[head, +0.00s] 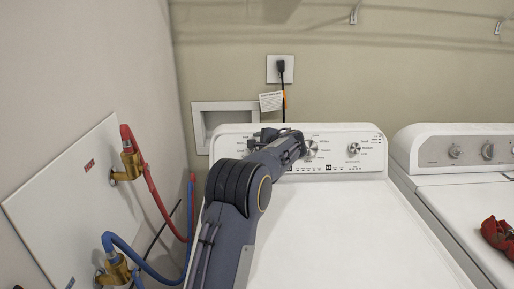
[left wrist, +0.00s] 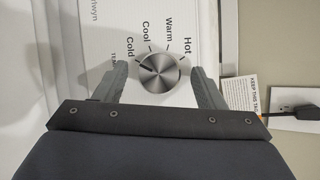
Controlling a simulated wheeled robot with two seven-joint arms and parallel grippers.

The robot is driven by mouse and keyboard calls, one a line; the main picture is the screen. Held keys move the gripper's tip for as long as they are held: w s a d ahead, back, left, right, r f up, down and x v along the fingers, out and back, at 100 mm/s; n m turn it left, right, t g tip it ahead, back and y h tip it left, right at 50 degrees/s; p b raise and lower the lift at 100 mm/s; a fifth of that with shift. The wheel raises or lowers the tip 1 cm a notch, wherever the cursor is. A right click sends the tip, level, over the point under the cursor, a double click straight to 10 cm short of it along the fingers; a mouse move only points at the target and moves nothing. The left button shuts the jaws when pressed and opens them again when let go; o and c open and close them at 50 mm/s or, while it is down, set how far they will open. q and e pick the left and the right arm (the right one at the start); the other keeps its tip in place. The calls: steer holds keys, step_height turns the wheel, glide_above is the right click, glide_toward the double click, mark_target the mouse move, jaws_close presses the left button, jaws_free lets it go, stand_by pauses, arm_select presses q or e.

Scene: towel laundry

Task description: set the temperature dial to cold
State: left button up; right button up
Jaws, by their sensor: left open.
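The temperature dial (left wrist: 157,71) is a round silver knob on the white washer's control panel. In the left wrist view the printed words Cold, Cool, Warm and Hot curve around it. A dark pointer line on the knob points up and left, toward the Cold side; its exact alignment is hard to tell. My left gripper (left wrist: 159,72) is open, with one grey finger on each side of the dial and gaps visible between. In the head view my left gripper (head: 262,138) is at the left part of the panel and hides the dial. My right gripper is not in view.
Other knobs (head: 354,148) sit farther right on the panel. The washer top (head: 330,220) is clear. A second machine (head: 455,150) with a red cloth (head: 497,235) stands at right. Red hose (head: 150,185) and blue hose (head: 140,260) run along the left wall.

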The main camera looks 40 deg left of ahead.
arm_select(q)
steer(key=b+v, duration=0.1)
steer(key=v, duration=0.6)
steer(key=shift+d+r, duration=0.2)
steer(key=shift+d, duration=0.1)
steer(key=shift+s+f, duration=0.1)
steer(key=shift+s, duration=0.05)
